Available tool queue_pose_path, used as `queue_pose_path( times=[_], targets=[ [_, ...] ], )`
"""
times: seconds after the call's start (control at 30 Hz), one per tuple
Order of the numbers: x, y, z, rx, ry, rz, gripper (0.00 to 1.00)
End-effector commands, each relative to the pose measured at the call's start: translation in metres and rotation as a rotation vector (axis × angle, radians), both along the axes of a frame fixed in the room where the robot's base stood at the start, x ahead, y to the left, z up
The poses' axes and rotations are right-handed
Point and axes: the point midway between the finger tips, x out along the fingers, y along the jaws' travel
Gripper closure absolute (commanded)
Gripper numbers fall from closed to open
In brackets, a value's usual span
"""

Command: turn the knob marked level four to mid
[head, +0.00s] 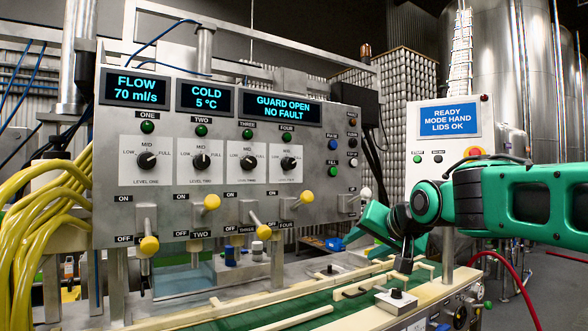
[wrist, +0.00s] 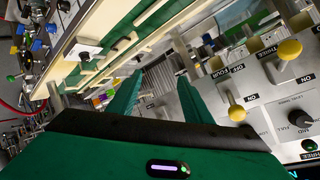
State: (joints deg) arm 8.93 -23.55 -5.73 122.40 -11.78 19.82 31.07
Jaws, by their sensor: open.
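The level four knob (head: 288,163) is black, on a white scale plate marked LOW, MID and FULL, rightmost of the row on the grey panel in the head view. Its pointer seems to lean right, towards FULL, but is small. My gripper (wrist: 160,76) is open and empty in the wrist view, its two green fingers apart. In the head view it is right of the panel, low, clear of the knob. The wrist view shows a knob (wrist: 301,118) at the right, under a label that reads THREE; I cannot make out the level four knob there.
Yellow-tipped levers stick out below the knobs; lever four (head: 306,198) is up and lever three (head: 264,232) is down. Push buttons (head: 333,145) line the panel's right edge. A green conveyor (head: 290,301) with pale rails runs below. A control box (head: 445,132) stands behind my arm.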

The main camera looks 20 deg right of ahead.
Motion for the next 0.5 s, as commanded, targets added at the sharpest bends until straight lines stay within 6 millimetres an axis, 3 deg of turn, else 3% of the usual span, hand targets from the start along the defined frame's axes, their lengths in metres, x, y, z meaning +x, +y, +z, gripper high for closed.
queue_pose_path(
  times=[0.03, 0.1, 0.2, 0.33, 0.5],
  targets=[
    [0.018, 0.017, 0.038, 0.033, -0.099, 0.024, 0.54],
    [0.034, 0.040, 0.086, 0.091, -0.224, 0.060, 0.54],
    [0.046, 0.067, 0.141, 0.166, -0.357, 0.108, 0.54],
    [0.049, 0.089, 0.182, 0.229, -0.454, 0.151, 0.54],
    [0.056, 0.096, 0.193, 0.248, -0.481, 0.164, 0.54]
  ],
)
